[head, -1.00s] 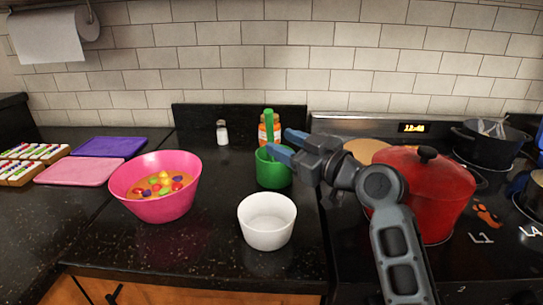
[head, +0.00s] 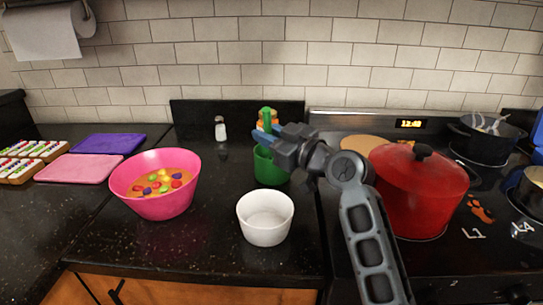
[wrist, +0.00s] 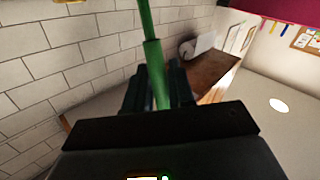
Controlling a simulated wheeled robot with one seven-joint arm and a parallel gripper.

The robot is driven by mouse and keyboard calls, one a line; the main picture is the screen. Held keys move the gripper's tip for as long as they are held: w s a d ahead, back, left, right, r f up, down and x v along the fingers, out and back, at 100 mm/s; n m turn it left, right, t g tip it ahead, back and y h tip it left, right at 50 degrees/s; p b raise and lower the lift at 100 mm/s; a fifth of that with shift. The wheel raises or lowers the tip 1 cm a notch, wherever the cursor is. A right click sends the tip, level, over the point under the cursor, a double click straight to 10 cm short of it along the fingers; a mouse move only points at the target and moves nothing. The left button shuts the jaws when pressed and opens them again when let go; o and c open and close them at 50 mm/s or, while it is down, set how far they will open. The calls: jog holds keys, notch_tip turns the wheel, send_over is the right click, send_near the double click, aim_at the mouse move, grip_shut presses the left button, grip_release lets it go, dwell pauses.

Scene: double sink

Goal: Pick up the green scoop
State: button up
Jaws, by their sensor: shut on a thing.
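The green scoop's upright handle (head: 266,117) shows above my gripper (head: 264,136) in the head view. My gripper is shut on this handle. In the wrist view the green handle (wrist: 153,62) runs between the two dark fingers (wrist: 158,88) and out past the top edge. A green cup-shaped body (head: 270,168) stands directly below the gripper on the dark counter. The fingers and wrist hide where the handle meets it, so I cannot tell whether they are one piece.
A white bowl (head: 265,222) and a pink bowl of colored balls (head: 160,205) stand in front and left. An orange-labelled jar (head: 272,128) is close behind the gripper. A red pot (head: 420,200) sits right of my arm. A salt shaker (head: 220,130) stands at the back.

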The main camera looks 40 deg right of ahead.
grip_shut()
